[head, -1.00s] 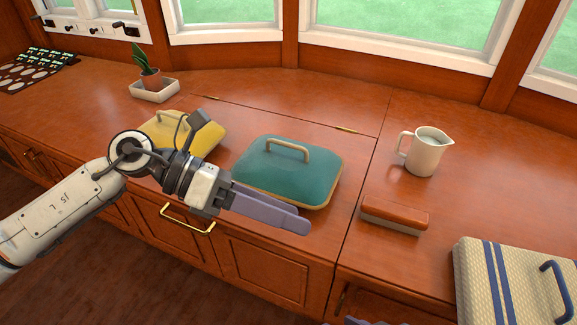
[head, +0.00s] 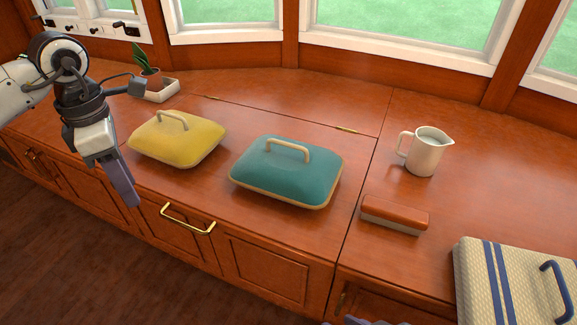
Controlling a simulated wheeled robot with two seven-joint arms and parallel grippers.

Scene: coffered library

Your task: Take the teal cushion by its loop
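The teal cushion (head: 285,178) lies flat on the wooden counter, with tan piping round its edge. Its tan loop (head: 287,147) stands up as an arch on top, and nothing touches it. My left gripper (head: 130,200) is at the left, over the counter's front edge, left of the yellow cushion and well apart from the teal one. Its fingers point down and overlap in this view, so I cannot tell whether they are parted. Only a small purple tip of my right gripper (head: 360,321) shows at the bottom edge.
A yellow cushion (head: 180,142) with a loop lies left of the teal one. A brush (head: 394,214) and a cream jug (head: 423,152) stand to the right. A striped cushion (head: 525,280) with a blue loop is at lower right. A potted plant (head: 152,82) stands behind.

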